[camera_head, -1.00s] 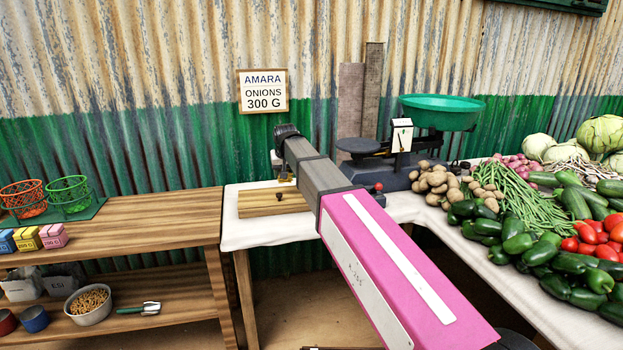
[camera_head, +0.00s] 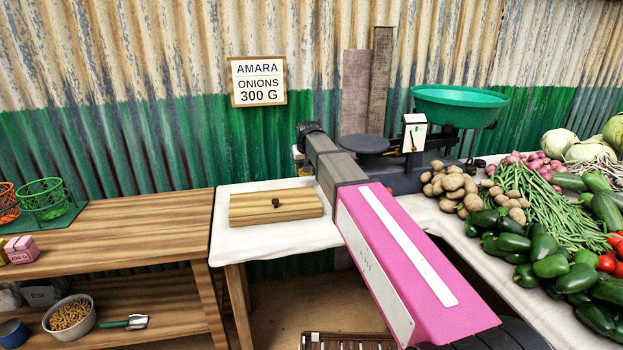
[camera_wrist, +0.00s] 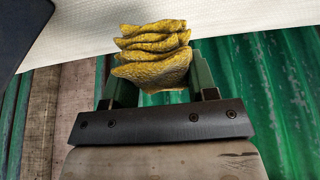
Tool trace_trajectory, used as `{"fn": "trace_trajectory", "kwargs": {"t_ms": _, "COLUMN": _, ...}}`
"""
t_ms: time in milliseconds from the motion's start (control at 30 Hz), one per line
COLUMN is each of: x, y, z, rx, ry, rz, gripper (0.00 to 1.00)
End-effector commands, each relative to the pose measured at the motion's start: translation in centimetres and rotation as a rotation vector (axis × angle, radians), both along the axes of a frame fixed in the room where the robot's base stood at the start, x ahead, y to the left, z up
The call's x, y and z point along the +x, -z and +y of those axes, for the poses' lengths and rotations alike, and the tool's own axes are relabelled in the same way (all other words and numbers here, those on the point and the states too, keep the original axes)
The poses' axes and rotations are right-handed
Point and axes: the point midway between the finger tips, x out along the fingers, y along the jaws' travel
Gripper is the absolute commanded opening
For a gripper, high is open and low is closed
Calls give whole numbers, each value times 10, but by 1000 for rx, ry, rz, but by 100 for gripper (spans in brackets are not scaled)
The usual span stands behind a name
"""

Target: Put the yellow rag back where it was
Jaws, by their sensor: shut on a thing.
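The yellow rag (camera_wrist: 152,58) shows in the wrist view as a crumpled, folded bundle. My gripper (camera_wrist: 152,82) is shut on it, with a green finger on each side. A white cloth-covered surface lies beyond the rag in the wrist view (camera_wrist: 180,22); I cannot tell whether the rag touches it. In the head view my arm's pink and grey links hide the fingers and most of the rag. The arm's far end is over the white-covered table (camera_head: 270,241), between the wooden box and the scale.
A wooden box with a dark knob (camera_head: 250,208) sits on the white table. A balance scale with a green pan (camera_head: 458,108) stands to the right, near potatoes (camera_head: 450,185) and other vegetables. A wooden shelf (camera_head: 150,225) with baskets is at left. A corrugated wall closes the back.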

Motion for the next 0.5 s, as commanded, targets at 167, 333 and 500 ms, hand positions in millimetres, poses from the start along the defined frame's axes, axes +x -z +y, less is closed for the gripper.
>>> {"fn": "trace_trajectory", "kwargs": {"t_ms": 167, "x": 17, "y": 16, "z": -22, "rx": 0, "ry": 1, "rz": 1, "gripper": 30}}
{"fn": "trace_trajectory", "kwargs": {"t_ms": 333, "x": 21, "y": 22, "z": -28, "rx": 1, "ry": 0, "rz": 0, "gripper": 30}}
{"fn": "trace_trajectory", "kwargs": {"t_ms": 500, "x": 20, "y": 37, "z": -28, "rx": 1, "ry": 0, "rz": 1, "gripper": 30}}
